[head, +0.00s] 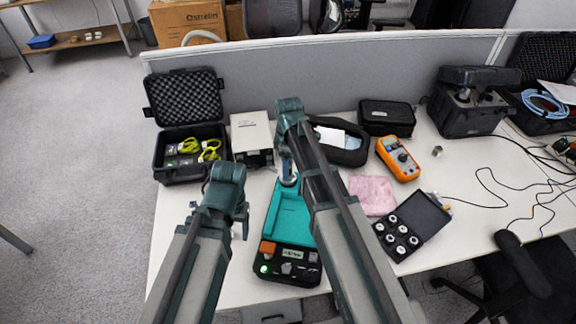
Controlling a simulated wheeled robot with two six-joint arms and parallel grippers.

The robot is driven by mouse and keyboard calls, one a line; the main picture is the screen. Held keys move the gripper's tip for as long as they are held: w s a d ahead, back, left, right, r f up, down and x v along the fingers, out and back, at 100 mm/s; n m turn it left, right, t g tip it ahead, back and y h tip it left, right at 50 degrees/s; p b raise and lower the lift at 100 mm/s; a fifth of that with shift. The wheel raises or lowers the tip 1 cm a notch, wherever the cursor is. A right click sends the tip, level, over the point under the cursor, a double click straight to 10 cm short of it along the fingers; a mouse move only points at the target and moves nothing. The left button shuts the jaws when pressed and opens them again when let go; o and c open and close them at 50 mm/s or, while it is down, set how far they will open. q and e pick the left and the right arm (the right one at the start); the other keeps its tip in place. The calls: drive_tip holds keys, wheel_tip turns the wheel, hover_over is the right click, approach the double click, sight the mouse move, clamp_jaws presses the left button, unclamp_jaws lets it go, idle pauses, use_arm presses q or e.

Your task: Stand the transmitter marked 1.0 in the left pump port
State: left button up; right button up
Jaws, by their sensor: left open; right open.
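A teal and black device (287,222), which looks like the pump, lies mid-table with a lit green button at its front; its ports are not clear. An open black case (424,216) at the right holds several round white-topped pieces (402,240), perhaps the transmitters; their markings are too small to read. My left gripper (240,228) is open, left of the teal device. My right gripper (287,180) is open, over the device's far end, partly hidden by my arm. A small silvery shape shows there; I cannot tell what it is.
An open foam-lined case (190,152) with green items stands back left, beside a pale box (252,132). An orange meter (397,158), a pink cloth (371,194) and a small metal cylinder (437,151) lie to the right. Cables cross the far right table; a grey partition (330,78) stands behind.

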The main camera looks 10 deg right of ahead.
use_arm(q)
wheel_tip(320, 180, up, 13)
drive_tip(key=p, duration=1.2)
drive_tip(key=shift+r+p, duration=0.15)
drive_tip(key=shift+p, duration=0.25)
use_arm(e)
wheel_tip(320, 180, up, 13)
drive_tip(key=shift+r, duration=0.1)
use_arm(q)
wheel_tip(320, 180, down, 4)
drive_tip(key=b, duration=0.3)
drive_tip(key=shift+r+b, duration=0.2)
drive_tip(key=shift+b, duration=0.1)
use_arm(e)
drive_tip(key=s+a+f+m, duration=0.1)
drive_tip(key=s+a+m, duration=0.1)
drive_tip(key=s, duration=0.5)
drive_tip(key=s+a+f+m, duration=0.1)
drive_tip(key=s+a+m, duration=0.1)
drive_tip(key=s+m, duration=0.2)
drive_tip(key=s+a+f+m+h, duration=0.1)
drive_tip(key=s+a+m, duration=0.2)
drive_tip(key=s, duration=0.6)
drive_tip(key=shift+s+f+m, duration=0.2)
drive_tip(key=shift+s+m, duration=0.1)
drive_tip(key=shift+m, duration=0.1)
drive_tip(key=shift+d, duration=0.1)
